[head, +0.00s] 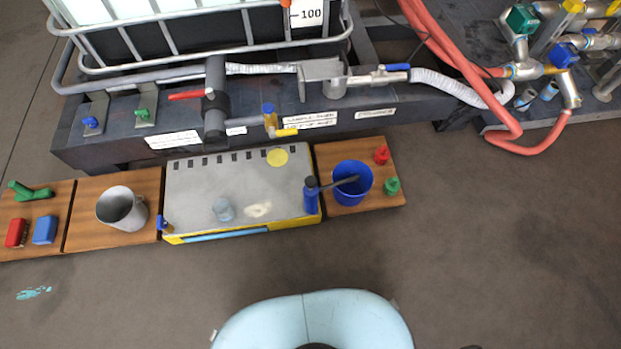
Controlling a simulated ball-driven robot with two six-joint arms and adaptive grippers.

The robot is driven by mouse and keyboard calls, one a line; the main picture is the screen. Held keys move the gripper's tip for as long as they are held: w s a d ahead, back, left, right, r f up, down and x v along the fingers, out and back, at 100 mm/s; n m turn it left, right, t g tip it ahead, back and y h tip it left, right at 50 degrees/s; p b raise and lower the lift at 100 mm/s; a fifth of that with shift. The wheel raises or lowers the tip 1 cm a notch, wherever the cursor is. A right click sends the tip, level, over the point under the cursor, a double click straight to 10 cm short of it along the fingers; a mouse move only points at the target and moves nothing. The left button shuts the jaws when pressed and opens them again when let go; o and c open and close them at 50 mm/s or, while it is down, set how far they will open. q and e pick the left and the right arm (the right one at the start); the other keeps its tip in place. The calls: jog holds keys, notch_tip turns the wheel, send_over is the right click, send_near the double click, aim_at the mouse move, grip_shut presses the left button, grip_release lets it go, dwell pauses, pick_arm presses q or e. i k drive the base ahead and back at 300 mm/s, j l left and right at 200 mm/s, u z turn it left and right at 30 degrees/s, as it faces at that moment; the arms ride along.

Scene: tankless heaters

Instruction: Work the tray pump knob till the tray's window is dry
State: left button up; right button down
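A grey tray (195,185) with a yellow front edge stands on the floor in the middle of the head view. A light-blue strip, which looks like the tray's window (225,236), runs along its front side; I cannot make out a liquid level. A blue pump (311,197) with a dark knob on top stands at the tray's right front corner. Its dark spout points right, over a blue bucket (343,192). A small blue and yellow fitting (165,224) is at the left front corner. Neither of my grippers is in view.
A clear cup (223,209), a pale patch (258,210) and a yellow disc (277,157) are on the tray. Wooden boards flank it, carrying a metal mug (121,208) and small red, green and blue parts. A dark rack with pipes and valves stands behind. The front floor is mostly clear.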

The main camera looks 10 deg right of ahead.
aim_at(310, 181)
jog(key=i+j+z, duration=0.1)
jog(key=j+z, duration=0.25)
jog(key=j, duration=0.4)
jog(key=j+z, duration=0.35)
jog(key=j, duration=0.4)
jog(key=j+z, duration=0.3)
jog(key=j, duration=0.45)
